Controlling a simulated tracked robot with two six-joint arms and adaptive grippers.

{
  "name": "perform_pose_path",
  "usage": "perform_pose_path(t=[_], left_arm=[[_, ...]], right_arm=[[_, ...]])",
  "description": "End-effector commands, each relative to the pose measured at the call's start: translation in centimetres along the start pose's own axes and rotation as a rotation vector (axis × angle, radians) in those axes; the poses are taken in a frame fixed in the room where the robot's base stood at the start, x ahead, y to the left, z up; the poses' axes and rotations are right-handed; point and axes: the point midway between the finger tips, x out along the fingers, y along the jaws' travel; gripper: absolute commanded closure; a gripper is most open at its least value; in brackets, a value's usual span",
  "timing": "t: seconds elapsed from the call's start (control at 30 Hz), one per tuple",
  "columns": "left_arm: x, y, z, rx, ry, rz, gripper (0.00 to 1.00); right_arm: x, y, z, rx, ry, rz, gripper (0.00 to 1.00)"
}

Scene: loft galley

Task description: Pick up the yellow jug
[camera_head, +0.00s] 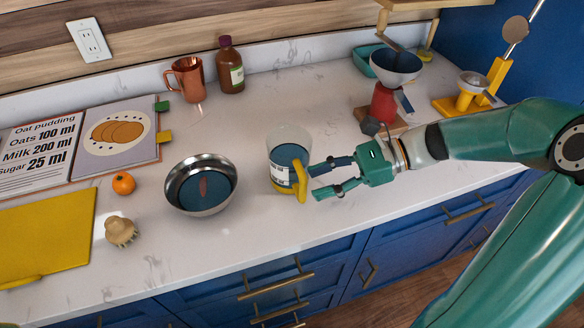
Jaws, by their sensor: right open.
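The yellow jug (280,174) stands upright on the white counter near its front edge. It has a clear upper part, a dark blue band with a white label, and a yellow handle (301,182) facing right. My right gripper (311,183) comes in from the right with its two dark fingers spread. Its fingertips are at the handle, one on the far side and one on the near side; whether they touch it I cannot tell. My left gripper is not in view.
A metal bowl (182,200) stands left of the jug. A copper mug (188,80) and a brown bottle (230,72) stand behind. A red grinder (382,102) with a bowl on top stands at the back right. An orange (123,183), brush (121,230) and yellow board (40,240) lie left.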

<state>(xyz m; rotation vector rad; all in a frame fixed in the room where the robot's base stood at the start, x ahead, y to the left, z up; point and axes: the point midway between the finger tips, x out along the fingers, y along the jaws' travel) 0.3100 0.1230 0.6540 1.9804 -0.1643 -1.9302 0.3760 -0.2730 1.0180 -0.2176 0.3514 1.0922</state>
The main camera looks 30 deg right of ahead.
Motion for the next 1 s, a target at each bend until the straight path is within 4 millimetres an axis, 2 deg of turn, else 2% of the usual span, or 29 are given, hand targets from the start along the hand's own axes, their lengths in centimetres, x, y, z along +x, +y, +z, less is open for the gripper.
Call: perform_pose_path(t=[0.2, 0.3, 0.57, 0.83, 1.0], left_arm=[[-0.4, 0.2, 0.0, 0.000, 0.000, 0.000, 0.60], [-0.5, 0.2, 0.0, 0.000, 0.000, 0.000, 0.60], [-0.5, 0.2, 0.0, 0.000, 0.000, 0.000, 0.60], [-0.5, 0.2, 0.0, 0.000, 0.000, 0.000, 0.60], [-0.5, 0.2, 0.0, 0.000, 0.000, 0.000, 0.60]], right_arm=[[3.2, 0.1, 0.0, 0.000, -0.002, 0.006, 0.55], [4.0, 0.1, 0.0, -0.001, -0.001, 0.004, 0.55], [4.2, 0.1, -0.1, 0.000, 0.000, 0.000, 0.55], [4.2, 0.1, -0.1, 0.000, 0.000, 0.000, 1.00], [4.2, 0.0, -0.1, 0.000, 0.000, 0.000, 1.00]])
